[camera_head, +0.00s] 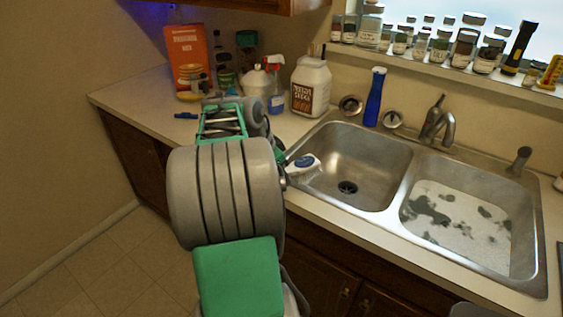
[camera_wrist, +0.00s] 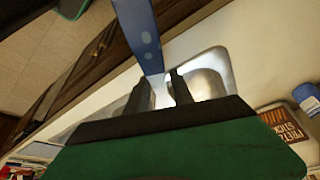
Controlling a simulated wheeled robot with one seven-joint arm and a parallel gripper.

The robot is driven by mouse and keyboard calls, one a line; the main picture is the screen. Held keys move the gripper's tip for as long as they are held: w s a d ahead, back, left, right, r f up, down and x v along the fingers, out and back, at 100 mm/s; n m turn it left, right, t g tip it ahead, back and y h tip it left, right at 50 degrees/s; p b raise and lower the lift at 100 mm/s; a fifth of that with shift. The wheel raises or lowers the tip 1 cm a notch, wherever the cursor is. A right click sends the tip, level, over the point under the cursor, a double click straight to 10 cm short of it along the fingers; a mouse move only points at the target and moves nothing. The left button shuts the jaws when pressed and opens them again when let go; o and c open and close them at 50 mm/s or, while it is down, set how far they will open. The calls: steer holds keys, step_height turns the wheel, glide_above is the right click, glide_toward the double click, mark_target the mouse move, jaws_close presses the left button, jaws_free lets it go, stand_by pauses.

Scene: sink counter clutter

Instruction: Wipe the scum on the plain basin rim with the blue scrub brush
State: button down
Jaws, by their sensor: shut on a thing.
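In the wrist view the blue scrub brush (camera_wrist: 143,35) shows as a flat blue strip with pale dots, running from the top edge down between my fingers. My gripper (camera_wrist: 163,80) is shut on it, near the plain basin (camera_wrist: 207,72). In the head view my arm hides the gripper. A white patch (camera_head: 299,174) with a blue part on it lies at the left rim of the plain basin (camera_head: 352,150); I cannot tell the brush and scum apart there. The bristles do not show clearly.
The right basin (camera_head: 455,222) holds pale foamy water with dark bits. A blue bottle (camera_head: 375,97), the faucet (camera_head: 437,122) and a white jug (camera_head: 311,87) stand behind the sink. A spray bottle (camera_head: 276,88) and an orange box (camera_head: 188,58) are at the back left.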

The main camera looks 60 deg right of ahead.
steer(key=shift+r+p, duration=0.75)
steer(key=shift+r, duration=0.6)
